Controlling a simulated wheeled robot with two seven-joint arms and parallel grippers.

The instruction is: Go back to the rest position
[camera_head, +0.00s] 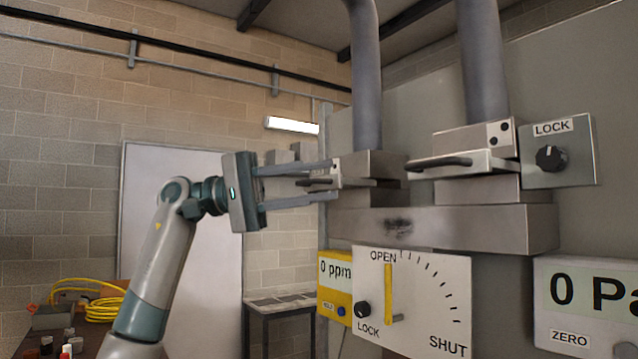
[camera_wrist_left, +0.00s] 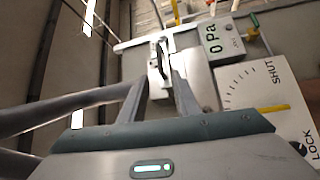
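My left gripper (camera_head: 328,180) reaches in from the left in the head view, its two long fingers spread apart and pointing right. The left slide block with a dark handle (camera_head: 323,182) sits at the fingertips on the left pipe's housing. In the left wrist view the gripper (camera_wrist_left: 160,76) is open, and the dark handle (camera_wrist_left: 163,58) on its pale plate shows just beyond and between the fingertips. I cannot tell whether a finger touches it. My right gripper is in neither view.
A dial panel marked OPEN and SHUT (camera_head: 430,295) has its yellow pointer at OPEN. A second handle (camera_head: 440,163) and a LOCK knob box (camera_head: 560,152) stand to the right. A 0 Pa display (camera_head: 590,300) is lower right. A bench with yellow cable (camera_head: 95,303) is lower left.

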